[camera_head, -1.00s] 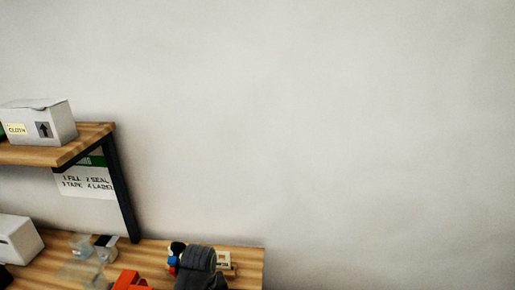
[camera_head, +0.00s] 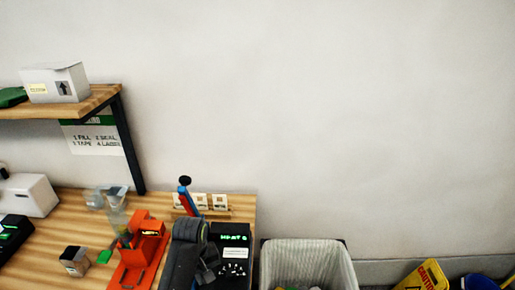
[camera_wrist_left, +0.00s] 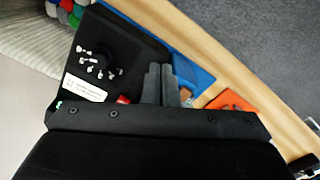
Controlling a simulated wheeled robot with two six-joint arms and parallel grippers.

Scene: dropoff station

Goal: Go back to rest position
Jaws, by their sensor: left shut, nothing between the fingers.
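My left gripper (camera_head: 209,268) shows at the bottom of the head view, over the wooden table beside a black device with a green display (camera_head: 236,254). In the left wrist view its two grey fingers (camera_wrist_left: 160,83) are together with nothing held between them. They lie over the edge of the black device (camera_wrist_left: 112,62), close to a blue item (camera_wrist_left: 193,76). I cannot tell how high they are above the table. My right gripper is in neither view.
An orange tool (camera_head: 139,258) lies left of my gripper on the table (camera_head: 68,212). A shelf (camera_head: 70,107) carries a white box (camera_head: 54,84). A lined bin (camera_head: 308,262) and a yellow caution sign (camera_head: 428,276) stand right of the table.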

